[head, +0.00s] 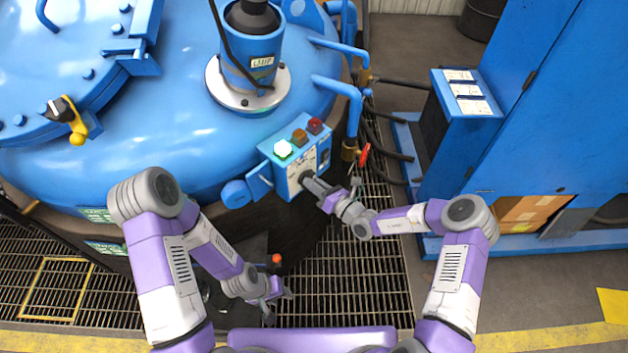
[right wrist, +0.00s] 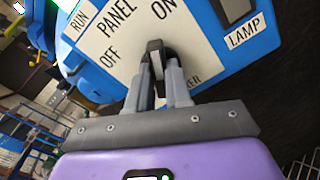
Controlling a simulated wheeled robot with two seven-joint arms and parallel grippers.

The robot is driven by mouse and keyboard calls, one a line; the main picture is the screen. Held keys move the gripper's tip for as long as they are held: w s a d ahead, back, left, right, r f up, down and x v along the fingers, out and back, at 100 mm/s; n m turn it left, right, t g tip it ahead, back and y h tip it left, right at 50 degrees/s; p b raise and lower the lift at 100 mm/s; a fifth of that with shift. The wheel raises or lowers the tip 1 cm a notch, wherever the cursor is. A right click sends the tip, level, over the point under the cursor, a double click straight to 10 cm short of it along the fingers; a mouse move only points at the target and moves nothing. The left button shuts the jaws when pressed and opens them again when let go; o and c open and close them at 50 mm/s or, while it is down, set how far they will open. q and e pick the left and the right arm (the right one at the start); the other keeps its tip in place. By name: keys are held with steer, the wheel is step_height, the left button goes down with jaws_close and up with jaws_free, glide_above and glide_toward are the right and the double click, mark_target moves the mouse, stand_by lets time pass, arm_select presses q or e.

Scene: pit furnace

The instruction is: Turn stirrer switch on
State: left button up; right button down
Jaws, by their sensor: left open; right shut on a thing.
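The switch knob (right wrist: 155,60) is black with a pale stripe, on a blue control box (head: 290,185) with a white label plate. The plate reads PANEL, OFF and ON; the label below the knob is partly hidden. The stripe points up in the right wrist view, roughly toward ON. My right gripper (head: 311,186) is shut on the knob; its fingers (right wrist: 166,82) sit on either side of it. My left gripper (head: 277,301) is open and empty, low above the floor grating, away from the box.
The big blue vessel (head: 160,150) stands behind. Blue pipes (head: 345,90) and a red-handled valve (head: 365,154) are close on the right. A blue cabinet (head: 560,120) stands farther right.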

steer(key=shift+f+m+p, duration=0.1)
steer(key=shift+m+p, duration=0.4)
steer(key=shift+m, duration=1)
steer(key=c, duration=1)
jaws_free()
steer(key=shift+c, duration=0.2)
steer(key=v, duration=0.7)
steer(key=shift+s+d+p, duration=0.15)
steer(key=shift+d+p, duration=0.1)
steer(key=shift+p, duration=0.1)
